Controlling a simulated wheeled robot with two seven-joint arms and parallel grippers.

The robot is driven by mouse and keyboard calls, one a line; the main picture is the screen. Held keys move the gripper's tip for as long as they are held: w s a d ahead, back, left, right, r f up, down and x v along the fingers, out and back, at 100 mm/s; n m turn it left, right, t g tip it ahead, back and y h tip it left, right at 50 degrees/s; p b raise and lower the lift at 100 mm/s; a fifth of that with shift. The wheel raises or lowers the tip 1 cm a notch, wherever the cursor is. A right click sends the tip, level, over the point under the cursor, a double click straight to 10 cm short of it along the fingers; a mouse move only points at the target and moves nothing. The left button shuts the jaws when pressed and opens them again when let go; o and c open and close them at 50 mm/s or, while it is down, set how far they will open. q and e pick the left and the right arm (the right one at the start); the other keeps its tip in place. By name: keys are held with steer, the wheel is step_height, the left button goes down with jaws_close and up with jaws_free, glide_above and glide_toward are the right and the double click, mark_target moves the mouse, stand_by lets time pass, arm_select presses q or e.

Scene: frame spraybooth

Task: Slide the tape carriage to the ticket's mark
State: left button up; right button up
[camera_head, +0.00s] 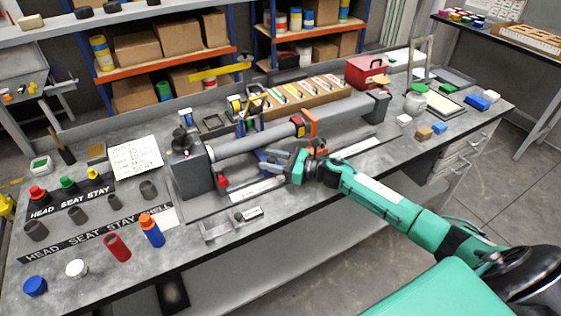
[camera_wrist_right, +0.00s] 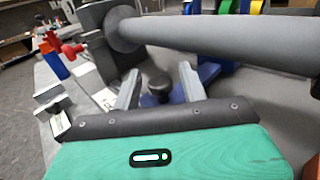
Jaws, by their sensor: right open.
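The tape carriage (camera_head: 265,156) looks blue and stands on the bench along the front of a long grey tube (camera_head: 250,143). In the right wrist view its blue base (camera_wrist_right: 207,74) shows with a black knob (camera_wrist_right: 160,86) on it. My right gripper (camera_head: 279,164) reaches in from the right. In the wrist view its fingers (camera_wrist_right: 158,82) are open on either side of the knob, apart from each other; contact cannot be told. A white card (camera_head: 137,158) with handwriting, perhaps the ticket, lies at the left; its writing is too small to read. My left gripper is not in view.
A grey end block (camera_head: 192,170) holds the tube's left end. Pale scale strips (camera_head: 362,148) run along the front. An orange clamp (camera_head: 309,122) sits on the tube. A small metal fixture (camera_head: 230,225) lies near the front edge.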

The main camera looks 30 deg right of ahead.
steer(key=b+v, duration=0.1)
steer(key=v, duration=0.2)
steer(key=b+v, duration=0.1)
steer(key=v, duration=0.1)
steer(key=b+v, duration=0.1)
steer(key=v, duration=0.2)
steer(key=shift+s+d+f, duration=0.2)
steer(key=shift+s+f, duration=0.05)
steer(key=shift+s, duration=0.05)
steer(key=b+v, duration=0.1)
steer(key=v, duration=0.3)
steer(key=shift+d+r, duration=0.15)
steer(key=shift+s+d, duration=0.25)
steer(key=shift+s, duration=0.05)
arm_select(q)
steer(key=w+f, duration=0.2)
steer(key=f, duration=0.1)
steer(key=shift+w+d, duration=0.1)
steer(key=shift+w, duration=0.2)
arm_select(e)
steer(key=shift+r, duration=0.1)
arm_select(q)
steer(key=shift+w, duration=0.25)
